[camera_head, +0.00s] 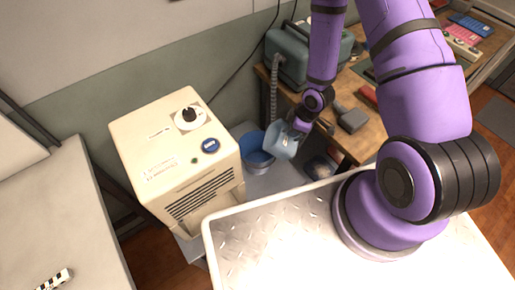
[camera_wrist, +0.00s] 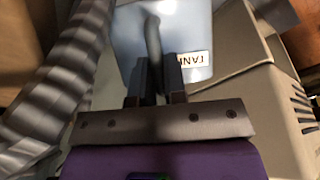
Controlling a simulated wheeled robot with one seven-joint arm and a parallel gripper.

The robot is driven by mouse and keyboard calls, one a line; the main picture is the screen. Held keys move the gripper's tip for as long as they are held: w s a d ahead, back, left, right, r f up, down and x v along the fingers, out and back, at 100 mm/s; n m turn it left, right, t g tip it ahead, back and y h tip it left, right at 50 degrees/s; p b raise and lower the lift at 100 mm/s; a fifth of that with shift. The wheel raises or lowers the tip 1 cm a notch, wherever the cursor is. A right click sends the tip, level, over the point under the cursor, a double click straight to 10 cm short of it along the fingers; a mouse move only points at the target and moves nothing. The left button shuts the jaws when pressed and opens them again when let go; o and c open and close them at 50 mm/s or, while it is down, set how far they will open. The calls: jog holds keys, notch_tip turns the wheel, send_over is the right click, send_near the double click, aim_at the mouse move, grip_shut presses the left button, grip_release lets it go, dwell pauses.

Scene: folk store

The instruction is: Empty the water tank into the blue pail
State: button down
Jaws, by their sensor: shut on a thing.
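The water tank (camera_head: 282,141) is a pale blue container, held beside the beige machine. In the wrist view the tank (camera_wrist: 190,28) fills the top centre and bears a white label with dark letters. My gripper (camera_wrist: 157,75) is shut on the tank's grey handle; in the head view my gripper (camera_head: 299,126) is at the tank's upper right. The tank looks tilted, with its left part at or over the right side of the blue pail (camera_head: 251,150). The pail stands low behind the machine's right side. I cannot see the water or whether any pours.
The beige machine (camera_head: 150,140) with a dial and vents stands left of the pail. A grey ribbed hose (camera_head: 273,100) hangs from a green-grey unit (camera_head: 293,52) on the wooden bench (camera_head: 362,146). A metal tread-plate surface (camera_head: 270,245) lies in front.

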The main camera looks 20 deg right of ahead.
jog(key=shift+s+d+r+t+y+b, duration=0.15)
jog(key=shift+s+d+r+t+y, duration=0.2)
jog(key=shift+d+r+y, duration=0.2)
jog(key=shift+s+d+r+t+y+b, duration=0.2)
jog(key=shift+d+r+t+y, duration=0.15)
jog(key=shift+d+r+y, duration=0.25)
jog(key=s+d+r+t+y+b, duration=0.1)
jog(key=s+d+r+t+y, duration=0.2)
jog(key=d+r+y, duration=0.3)
jog(key=shift+s+r+t+b, duration=0.3)
jog(key=shift+s+r+t, duration=0.1)
jog(key=shift+r, duration=0.6)
jog(key=shift+w, duration=0.15)
dwell(0.5)
